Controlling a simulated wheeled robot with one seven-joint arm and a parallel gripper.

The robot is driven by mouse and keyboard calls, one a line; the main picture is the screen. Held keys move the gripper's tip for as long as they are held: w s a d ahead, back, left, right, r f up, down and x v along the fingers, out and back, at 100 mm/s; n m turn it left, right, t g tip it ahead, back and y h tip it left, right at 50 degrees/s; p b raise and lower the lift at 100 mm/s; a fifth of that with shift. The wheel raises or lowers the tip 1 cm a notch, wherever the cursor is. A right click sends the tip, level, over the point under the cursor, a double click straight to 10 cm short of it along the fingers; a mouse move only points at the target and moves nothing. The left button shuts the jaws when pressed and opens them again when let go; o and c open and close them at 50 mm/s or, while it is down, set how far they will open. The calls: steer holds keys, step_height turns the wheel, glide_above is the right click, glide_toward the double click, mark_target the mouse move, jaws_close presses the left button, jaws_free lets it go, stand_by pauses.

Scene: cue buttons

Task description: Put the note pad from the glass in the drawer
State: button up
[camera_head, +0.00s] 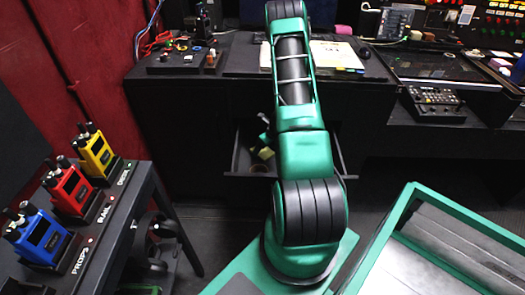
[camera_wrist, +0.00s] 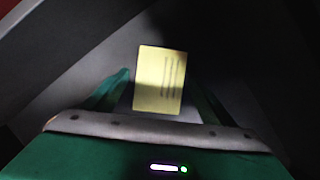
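In the wrist view a small yellow note pad (camera_wrist: 158,80) with dark lines lies between the two green fingers of my gripper (camera_wrist: 158,82). In the head view the open drawer (camera_head: 236,186) shows under the desk, partly hidden behind my arm. A small yellow patch (camera_head: 265,153), apparently the note pad, shows over the drawer, just below a green part of my gripper. I cannot tell its height above the drawer floor.
The desk (camera_head: 240,66) stands above the drawer, with papers (camera_head: 336,56) and a mouse on it. Yellow, red (camera_head: 70,188) and blue radios stand on a side table at left. A control panel fills the right. A green-rimmed tray (camera_head: 398,215) is at lower right.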

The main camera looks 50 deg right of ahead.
steer(key=shift+r, duration=0.1)
steer(key=shift+s+r, duration=0.1)
steer(key=shift+r, duration=0.1)
steer(key=shift+v, duration=1.15)
steer(key=s, duration=0.8)
steer(key=s+a, duration=0.1)
steer(key=s, duration=0.2)
steer(key=shift+s+r, duration=0.15)
steer(key=shift+s, duration=0.25)
steer(key=a+r+n+g, duration=0.1)
steer(key=a+r+n, duration=0.35)
steer(key=r, duration=0.35)
steer(key=a+r+n+g, duration=0.1)
steer(key=a+r+n, duration=0.2)
steer(key=r+n, duration=0.4)
steer(key=a+r+n+g, duration=0.1)
steer(key=a+r+n, duration=0.3)
steer(key=r, duration=0.5)
steer(key=s+a+r+n+g, duration=0.1)
steer(key=s+a+r+n, duration=1.3)
steer(key=s+r+n, duration=0.1)
steer(key=shift+s+a+g+y, duration=0.25)
steer(key=shift+s+g+y, duration=0.05)
